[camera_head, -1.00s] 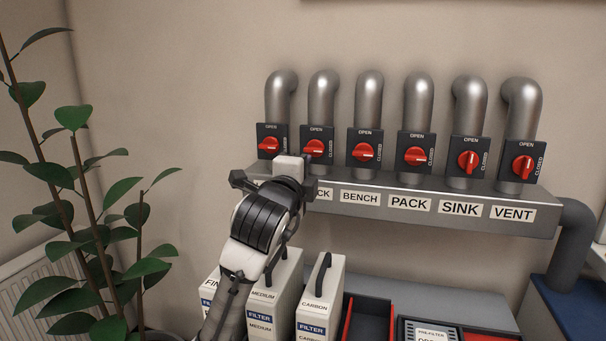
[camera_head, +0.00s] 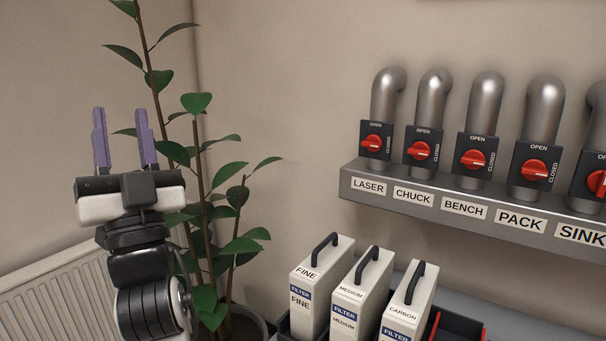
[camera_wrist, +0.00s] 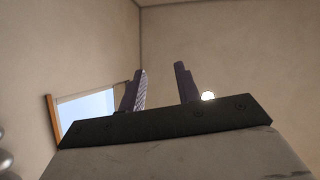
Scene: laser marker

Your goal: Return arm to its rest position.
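My gripper (camera_head: 124,138) is raised at the left of the head view, with its two purple fingers pointing up. The fingers stand apart with nothing between them. In the wrist view the two fingers (camera_wrist: 160,90) are also apart and empty, with bare wall and a room corner behind them. The gripper is in front of the radiator and to the left of the plant, well away from the valves. My forearm runs down out of the picture below it.
A plant (camera_head: 240,245) stands close to the right of my arm, with a radiator (camera_head: 45,300) behind. Further right, a grey manifold (camera_head: 350,185) carries red-handled valves (camera_head: 373,142). Filter boxes (camera_head: 320,290) stand below it. A window (camera_wrist: 88,108) shows in the wrist view.

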